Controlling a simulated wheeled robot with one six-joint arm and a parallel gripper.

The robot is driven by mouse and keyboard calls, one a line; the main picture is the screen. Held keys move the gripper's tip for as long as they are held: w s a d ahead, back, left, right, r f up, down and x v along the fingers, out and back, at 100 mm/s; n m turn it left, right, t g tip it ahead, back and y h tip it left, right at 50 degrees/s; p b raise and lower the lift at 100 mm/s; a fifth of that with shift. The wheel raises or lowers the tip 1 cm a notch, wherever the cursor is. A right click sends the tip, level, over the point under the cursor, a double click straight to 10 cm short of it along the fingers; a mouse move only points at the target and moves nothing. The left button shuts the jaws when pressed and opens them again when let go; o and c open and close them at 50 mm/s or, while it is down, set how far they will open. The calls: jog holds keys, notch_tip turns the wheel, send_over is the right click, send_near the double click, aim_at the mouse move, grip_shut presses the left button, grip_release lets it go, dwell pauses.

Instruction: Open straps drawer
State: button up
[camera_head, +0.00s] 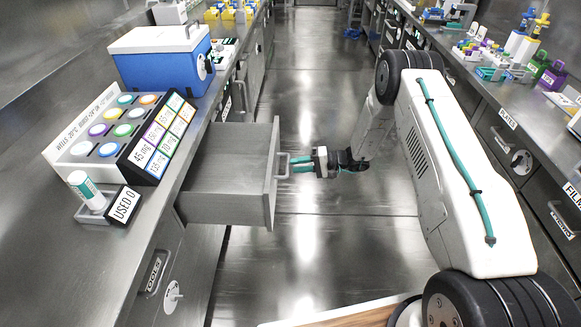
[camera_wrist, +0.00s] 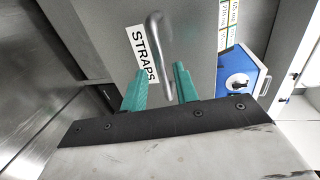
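The straps drawer (camera_head: 228,178) is pulled well out of the left-hand counter, and its inside shows from above. Its front carries a white STRAPS label (camera_wrist: 143,56) in the wrist view. A grey metal bar handle (camera_head: 284,166) stands out from the front; the handle also shows in the wrist view (camera_wrist: 158,38). My gripper (camera_head: 297,164) is at the handle, its green fingers pointing at the drawer front. In the wrist view its fingers (camera_wrist: 160,86) are apart, with the handle between them. A gap shows on the left finger's side; contact on the right is unclear.
A second counter with drawers lines the right.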

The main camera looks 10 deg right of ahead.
jog(key=shift+v, duration=1.75)
jog(key=s+f+m+g, duration=0.2)
jog(key=s+g, duration=0.1)
jog(key=s, duration=0.2)
jog(key=s+d+r+n+h, duration=0.2)
jog(key=s+r+h, duration=0.5)
jog(key=s+r, duration=1.3)
jog(key=s+d+r+n+h, duration=0.2)
jog(key=s+r+h, duration=0.6)
jog(key=s+r, duration=1.1)
notch_tip(320, 180, up, 4)
jog(key=shift+s+d+r+n+t, duration=0.1)
jog(key=shift+s+d+n+t, duration=0.25)
jog(key=shift+d, duration=0.65)
